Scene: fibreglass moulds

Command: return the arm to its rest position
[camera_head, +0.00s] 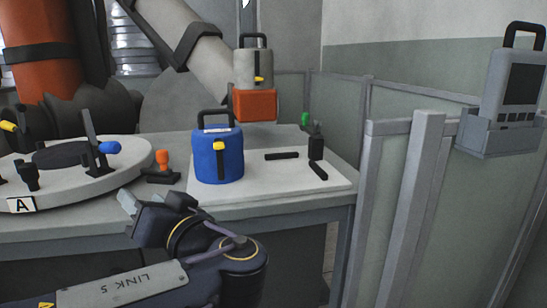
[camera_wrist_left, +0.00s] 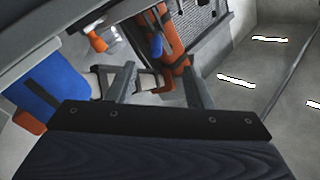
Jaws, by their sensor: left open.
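My left arm comes in from the lower left in the head view, with its gripper (camera_head: 128,203) in front of the bench edge, below the round plate. In the left wrist view the two grey fingers (camera_wrist_left: 160,85) stand apart with nothing between them. The gripper is clear of the blue canister (camera_head: 217,156), which stands upright on a white board (camera_head: 275,189) to its right. My right gripper is not in view.
A round plate (camera_head: 120,178) marked A carries clamps at left. A grey canister (camera_head: 253,68) sits above an orange block (camera_head: 254,105). Partition panels (camera_head: 395,200) with a holstered device (camera_head: 514,85) border the right.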

